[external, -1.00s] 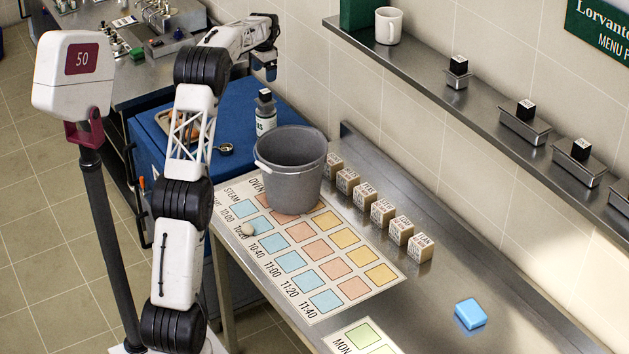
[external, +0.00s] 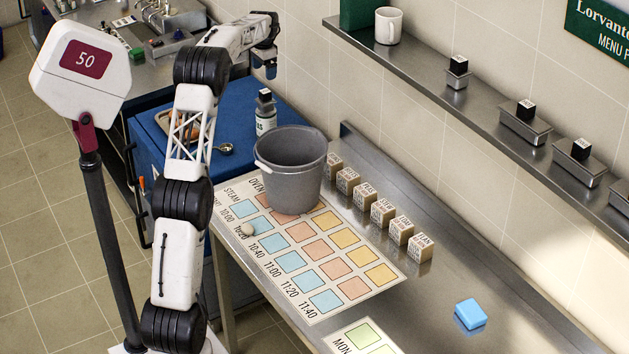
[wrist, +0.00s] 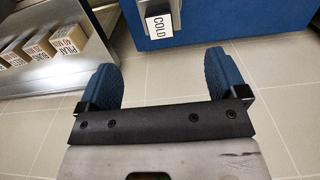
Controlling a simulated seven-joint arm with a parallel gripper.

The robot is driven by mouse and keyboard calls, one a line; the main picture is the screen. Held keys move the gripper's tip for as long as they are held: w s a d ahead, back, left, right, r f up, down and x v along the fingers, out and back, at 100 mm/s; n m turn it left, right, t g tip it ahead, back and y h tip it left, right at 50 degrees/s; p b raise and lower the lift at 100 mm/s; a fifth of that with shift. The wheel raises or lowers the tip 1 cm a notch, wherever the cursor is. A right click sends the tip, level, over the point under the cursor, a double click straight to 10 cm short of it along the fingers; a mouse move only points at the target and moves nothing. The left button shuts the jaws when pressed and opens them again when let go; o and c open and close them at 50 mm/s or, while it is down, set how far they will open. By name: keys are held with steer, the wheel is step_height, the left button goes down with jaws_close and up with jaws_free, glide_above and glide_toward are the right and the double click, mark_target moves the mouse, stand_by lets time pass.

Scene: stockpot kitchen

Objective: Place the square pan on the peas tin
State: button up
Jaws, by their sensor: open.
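My gripper (external: 266,70) is raised above the blue cabinet at the back. In the wrist view my gripper (wrist: 160,82) has its two blue fingers wide apart with nothing between them. I cannot identify the square pan or the peas tin for certain. Small metal pans, each with a black-topped block, stand on the wall shelf: a small squarish one (external: 457,79), a longer one (external: 524,127) and another (external: 578,172) further right. Their labels are too small to read. My gripper is far left of them and touches none.
A grey stockpot (external: 290,175) stands on the chart mat (external: 372,295), beside a row of labelled wooden blocks (external: 383,212). A blue block (external: 470,313) lies on the steel counter. A white mug (external: 388,26) is on the shelf.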

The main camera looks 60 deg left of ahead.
steer(key=d+r, duration=0.4)
steer(key=d, duration=0.7)
steer(key=d+r, duration=0.5)
steer(key=d, duration=0.7)
steer(key=s+d+r, duration=0.1)
steer(key=s+d, duration=0.2)
steer(key=d, duration=0.5)
steer(key=s+d+r+t, duration=0.1)
steer(key=s+d+r, duration=0.15)
steer(key=d, duration=0.55)
steer(key=s+d+r, duration=0.1)
steer(key=s+d, duration=0.2)
steer(key=d, duration=0.5)
steer(key=s+d+f+t, duration=0.1)
steer(key=s+d+f, duration=0.2)
steer(key=s+d, duration=1.35)
steer(key=s+d+f, duration=0.4)
steer(key=s+d, duration=0.1)
steer(key=s, duration=0.3)
steer(key=s+d+f, duration=0.4)
steer(key=s+d, duration=0.2)
steer(key=s, duration=0.3)
steer(key=shift+f+t, duration=0.3)
